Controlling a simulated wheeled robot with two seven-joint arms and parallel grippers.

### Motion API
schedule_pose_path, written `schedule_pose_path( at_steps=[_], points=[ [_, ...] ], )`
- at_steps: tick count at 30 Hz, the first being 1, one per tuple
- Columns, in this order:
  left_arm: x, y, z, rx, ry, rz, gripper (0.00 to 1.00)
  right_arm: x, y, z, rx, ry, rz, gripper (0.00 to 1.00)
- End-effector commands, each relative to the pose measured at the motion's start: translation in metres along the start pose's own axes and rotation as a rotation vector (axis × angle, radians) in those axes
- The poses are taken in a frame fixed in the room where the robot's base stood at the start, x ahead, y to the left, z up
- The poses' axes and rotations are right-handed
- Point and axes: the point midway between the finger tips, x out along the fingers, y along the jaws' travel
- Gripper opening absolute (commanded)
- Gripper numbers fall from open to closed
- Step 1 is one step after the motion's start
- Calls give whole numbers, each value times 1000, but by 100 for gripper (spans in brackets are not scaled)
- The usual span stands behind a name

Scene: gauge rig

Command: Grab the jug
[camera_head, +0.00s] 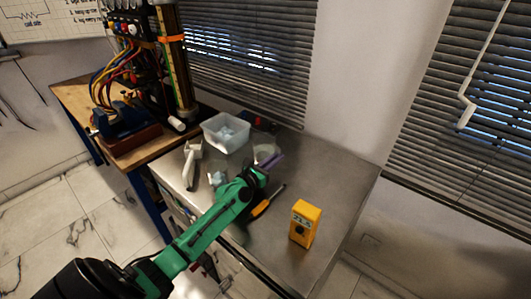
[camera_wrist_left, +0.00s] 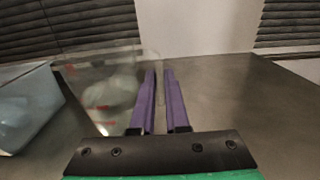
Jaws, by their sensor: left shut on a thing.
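The jug (camera_head: 265,152) is clear and stands on the grey metal table, just beyond my left gripper in the head view. In the left wrist view the jug (camera_wrist_left: 98,85) is a see-through vessel with red marks, left of the fingers. My left gripper (camera_head: 273,163) has purple fingers. In the left wrist view these fingers (camera_wrist_left: 160,78) are close together with the jug's right edge between them, shut on it. The exact grip point is hard to make out. My right gripper is not in view.
A clear bin (camera_head: 226,134) with pale blue contents stands left of the jug. A white tool (camera_head: 191,165) and an orange-handled screwdriver (camera_head: 268,201) lie nearby. A yellow meter (camera_head: 305,223) stands at front right. The table's right side is clear.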

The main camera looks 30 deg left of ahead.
Motion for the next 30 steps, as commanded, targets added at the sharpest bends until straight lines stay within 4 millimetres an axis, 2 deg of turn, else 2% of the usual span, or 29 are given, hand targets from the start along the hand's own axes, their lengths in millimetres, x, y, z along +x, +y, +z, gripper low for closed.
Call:
schedule_pose_path(
  at_steps=[17,23,30],
  points=[
    [0,-1,5,-3,0,-2,0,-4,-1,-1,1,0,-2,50],
    [0,-1,24,-3,-2,0,0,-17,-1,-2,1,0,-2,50],
    [0,-1,62,-3,-5,0,0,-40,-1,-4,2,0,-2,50]
  ],
)
